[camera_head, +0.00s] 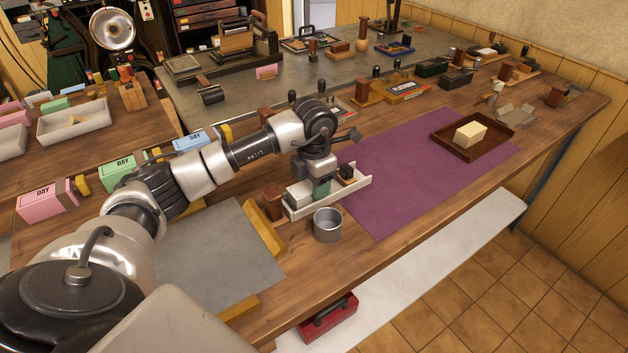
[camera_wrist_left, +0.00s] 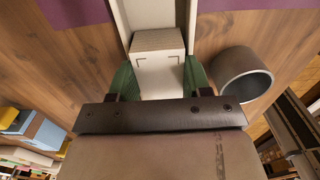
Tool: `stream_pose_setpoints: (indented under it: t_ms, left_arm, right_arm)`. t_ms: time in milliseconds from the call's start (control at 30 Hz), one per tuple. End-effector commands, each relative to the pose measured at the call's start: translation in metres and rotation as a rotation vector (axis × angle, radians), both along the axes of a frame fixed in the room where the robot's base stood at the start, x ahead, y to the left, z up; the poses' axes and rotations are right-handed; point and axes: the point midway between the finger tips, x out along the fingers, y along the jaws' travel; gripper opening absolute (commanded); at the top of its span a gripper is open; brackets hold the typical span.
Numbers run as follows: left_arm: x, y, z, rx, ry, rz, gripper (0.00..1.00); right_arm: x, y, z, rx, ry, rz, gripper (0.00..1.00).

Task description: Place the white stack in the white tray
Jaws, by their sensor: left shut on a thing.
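My left gripper (camera_head: 320,187) is shut on the white stack (camera_head: 298,194), its green fingers on either side of it. The wrist view shows the stack (camera_wrist_left: 158,68) as a pale block with corner marks on its face, between the fingertips. The white tray (camera_head: 357,187) is long and narrow with low walls, and its channel (camera_wrist_left: 152,12) runs away beyond the block. The stack is at the left end of the tray, apparently between its walls. I cannot tell whether it rests on the tray floor. My right gripper is not in view.
A grey metal cup (camera_head: 327,225) stands close in front of the tray. A purple mat (camera_head: 405,190) lies to the right. A brown tray (camera_head: 496,146) with a cream block (camera_head: 470,134) is farther right.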

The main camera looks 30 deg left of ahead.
Motion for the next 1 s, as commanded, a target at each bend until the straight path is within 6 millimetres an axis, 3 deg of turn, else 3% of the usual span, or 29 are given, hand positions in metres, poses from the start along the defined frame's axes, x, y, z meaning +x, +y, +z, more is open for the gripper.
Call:
stream_pose_setpoints:
  t_ms: [200, 233, 400, 767, 1000]
  left_arm:
    - [0.000, 0.000, -0.004, 0.000, 0.000, 0.000, 0.22]
    - [0.000, 0.000, -0.003, 0.000, 0.000, 0.000, 0.52]
    - [0.000, 0.000, -0.003, 0.000, 0.000, 0.001, 0.74]
    - [0.001, 0.000, 0.006, 0.000, -0.003, 0.001, 0.74]
    - [0.001, 0.000, 0.051, 0.000, -0.007, 0.000, 0.74]
  right_arm:
    - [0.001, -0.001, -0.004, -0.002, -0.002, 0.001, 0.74]
    - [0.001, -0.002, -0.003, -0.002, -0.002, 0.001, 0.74]
    - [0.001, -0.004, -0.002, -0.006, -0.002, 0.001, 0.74]
    - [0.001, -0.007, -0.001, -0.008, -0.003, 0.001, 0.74]
    - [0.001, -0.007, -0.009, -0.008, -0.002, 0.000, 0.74]
